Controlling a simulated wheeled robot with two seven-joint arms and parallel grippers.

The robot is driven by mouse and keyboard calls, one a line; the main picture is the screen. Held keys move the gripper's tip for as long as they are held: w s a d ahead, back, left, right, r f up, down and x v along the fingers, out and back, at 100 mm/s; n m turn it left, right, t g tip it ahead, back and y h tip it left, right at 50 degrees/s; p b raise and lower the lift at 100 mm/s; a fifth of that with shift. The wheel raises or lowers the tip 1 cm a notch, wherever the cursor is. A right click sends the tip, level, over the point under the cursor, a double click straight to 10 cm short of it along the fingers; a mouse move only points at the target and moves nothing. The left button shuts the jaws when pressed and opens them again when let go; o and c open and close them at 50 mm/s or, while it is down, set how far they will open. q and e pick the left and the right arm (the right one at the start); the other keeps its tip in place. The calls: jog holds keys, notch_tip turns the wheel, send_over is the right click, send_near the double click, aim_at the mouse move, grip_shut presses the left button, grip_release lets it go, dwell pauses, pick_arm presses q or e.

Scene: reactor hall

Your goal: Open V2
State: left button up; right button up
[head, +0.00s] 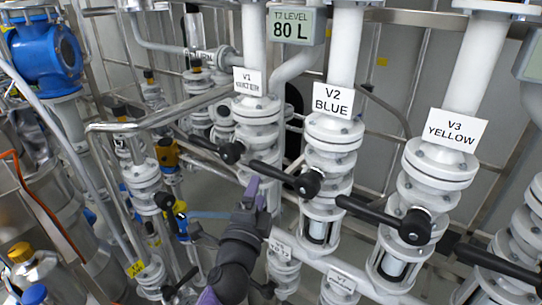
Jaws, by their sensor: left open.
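The V2 valve (330,160) is a white flanged body on a vertical pipe under a "V2 BLUE" label (332,98). Its black lever (278,175) runs from a round hub on the front toward the left, tilting slightly upward, roughly across the pipe. My left gripper (257,192), dark with purple fingers, is open and empty. In the picture it sits just below the lever's free left end; I cannot tell whether it touches it. My right gripper is not in view.
The V1 valve (256,125) stands left of V2, and the V3 valve (436,185) right, both with black levers pointing left. A display (296,26) reads "T2 LEVEL 80 L". Metal rails (150,120) and a lower white pipe (330,262) crowd the space around my arm.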

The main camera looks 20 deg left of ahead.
aim_at(265, 170)
pick_arm(q)
jog(key=w, duration=0.5)
jog(key=w+r, duration=0.1)
jog(key=w, duration=0.1)
jog(key=shift+w+a+r, duration=0.1)
jog(key=shift+w+a, duration=0.05)
grip_shut()
dwell(1.1)
